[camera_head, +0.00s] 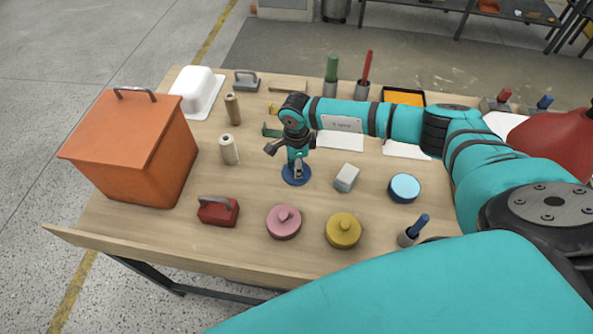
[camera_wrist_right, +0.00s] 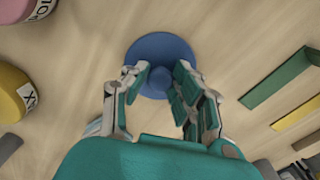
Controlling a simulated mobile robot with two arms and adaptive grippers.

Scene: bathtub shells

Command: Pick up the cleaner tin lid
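A blue round lid (camera_head: 290,181) with a small knob lies flat on the workbench, near its middle; I take it to be the cleaner tin lid. It also shows in the right wrist view (camera_wrist_right: 176,46). My right gripper (camera_head: 298,171) points down just over it. In the right wrist view my gripper (camera_wrist_right: 161,74) has its two fingertips apart above the lid, around the knob area, which the fingers partly hide. I cannot tell whether they touch the knob. A round tin with a light blue top (camera_head: 404,187) stands to the right. My left gripper is not in view.
Pink (camera_head: 284,222) and yellow (camera_head: 343,230) lidded tins stand in front. A grey-white block (camera_head: 346,177) is close on the right. Green and tan strips lie behind.

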